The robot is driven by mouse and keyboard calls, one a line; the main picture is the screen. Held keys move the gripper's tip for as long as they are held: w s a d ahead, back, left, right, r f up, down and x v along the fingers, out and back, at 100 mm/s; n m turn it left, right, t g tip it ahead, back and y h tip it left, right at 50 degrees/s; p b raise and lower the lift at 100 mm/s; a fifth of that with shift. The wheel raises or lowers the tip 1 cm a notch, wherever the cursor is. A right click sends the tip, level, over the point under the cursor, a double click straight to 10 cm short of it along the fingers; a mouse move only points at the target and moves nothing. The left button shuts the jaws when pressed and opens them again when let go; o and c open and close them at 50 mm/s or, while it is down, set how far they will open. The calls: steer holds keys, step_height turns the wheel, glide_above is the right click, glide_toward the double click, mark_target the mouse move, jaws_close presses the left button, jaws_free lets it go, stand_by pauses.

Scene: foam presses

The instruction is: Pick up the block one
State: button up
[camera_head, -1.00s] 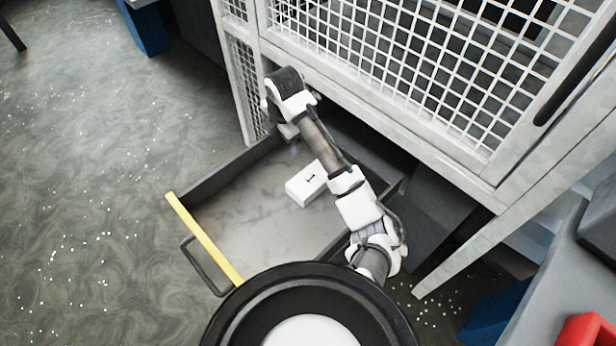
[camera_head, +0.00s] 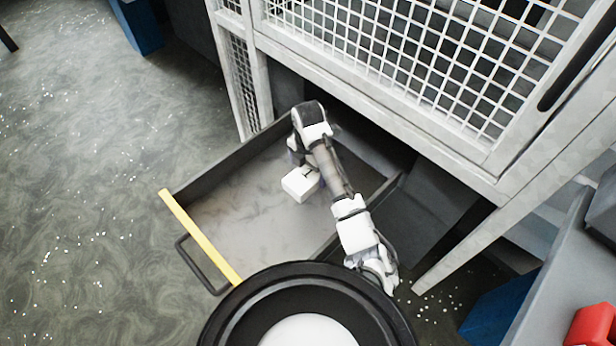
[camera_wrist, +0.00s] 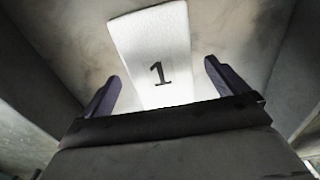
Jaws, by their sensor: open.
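Block one is a white foam block (camera_head: 299,184) lying in the open drawer (camera_head: 240,222), in the head view. In the wrist view the block (camera_wrist: 157,45) shows a black "1" on its face. My gripper (camera_wrist: 160,84) is open, with one dark finger to each side of the block's near end in that view. The fingers look apart from the block, though I cannot tell how far above it they are. In the head view my wrist hides part of the block, and the fingertips are hidden.
The drawer has dark walls and a yellow front edge (camera_head: 200,237) with a handle (camera_head: 197,266). A white mesh cage (camera_head: 400,60) rises behind and right of the drawer. The drawer floor around the block is bare.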

mark_target(308, 173)
step_height(308, 173, down, 4)
steer(key=shift+r, duration=0.25)
steer(key=c, duration=1.1)
steer(key=shift+o, duration=0.2)
steer(key=shift+r, duration=0.15)
